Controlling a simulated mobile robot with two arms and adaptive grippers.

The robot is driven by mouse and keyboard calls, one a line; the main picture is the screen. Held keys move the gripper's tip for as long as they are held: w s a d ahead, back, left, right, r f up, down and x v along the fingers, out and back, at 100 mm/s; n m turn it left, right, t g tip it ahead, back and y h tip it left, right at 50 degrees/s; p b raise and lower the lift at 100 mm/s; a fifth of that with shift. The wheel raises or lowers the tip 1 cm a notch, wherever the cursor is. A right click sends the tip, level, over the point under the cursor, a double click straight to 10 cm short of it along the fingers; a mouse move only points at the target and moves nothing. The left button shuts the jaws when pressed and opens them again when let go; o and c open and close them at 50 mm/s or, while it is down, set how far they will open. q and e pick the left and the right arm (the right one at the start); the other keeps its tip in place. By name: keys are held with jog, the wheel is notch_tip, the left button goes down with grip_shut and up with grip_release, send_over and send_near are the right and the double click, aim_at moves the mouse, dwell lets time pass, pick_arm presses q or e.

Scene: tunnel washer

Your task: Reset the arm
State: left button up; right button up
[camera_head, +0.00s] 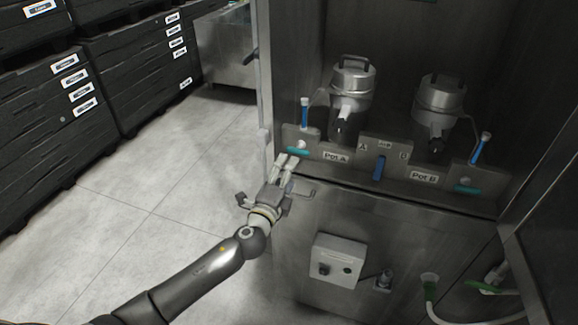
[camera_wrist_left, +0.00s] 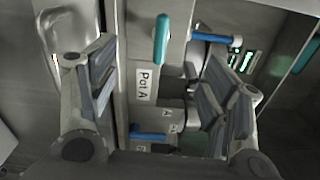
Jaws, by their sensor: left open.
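My left arm reaches in from the lower left in the head view. Its gripper (camera_head: 286,164) is in front of the steel cabinet, beside the Pot A side of the panel. In the left wrist view the two fingers (camera_wrist_left: 158,80) are apart with nothing between them. The Pot A label (camera_wrist_left: 145,84) and a teal handle (camera_wrist_left: 161,40) show between the fingers. I cannot tell whether the gripper touches the cabinet. My right gripper is in neither view.
Two steel pots (camera_head: 352,88) (camera_head: 438,105) stand on the cabinet shelf. A blue lever (camera_head: 379,168) sits between their labels. A control box (camera_head: 337,260) is below. Black crates (camera_head: 62,95) are stacked at left. The floor (camera_head: 130,195) between is clear.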

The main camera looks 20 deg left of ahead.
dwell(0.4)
pick_arm(q)
jog(key=s+a+f+n+g+y+b, duration=0.1)
jog(key=s+a+f+n+g, duration=0.15)
jog(key=f, duration=0.95)
jog(key=s+a+f+n+g, duration=0.2)
jog(key=s+f+g, duration=0.15)
jog(key=f, duration=0.75)
jog(key=s+a+f+n+g, duration=0.2)
jog(key=s+f+n+g, duration=0.15)
jog(key=s+f, duration=1.05)
jog(key=s+d+f+n+g, duration=0.1)
jog(key=s+f+n+g, duration=0.1)
jog(key=s+f, duration=0.5)
jog(key=s+d+f+n+g+b, duration=0.1)
jog(key=s+f+n+g, duration=0.2)
jog(key=s, duration=1.4)
jog(key=s+d+f+n+g+b, duration=0.1)
jog(key=s+f+n, duration=0.3)
jog(key=s+f, duration=0.6)
jog(key=shift+s+f+g, duration=0.3)
jog(key=shift+s+g, duration=0.45)
jog(key=shift+s, duration=0.45)
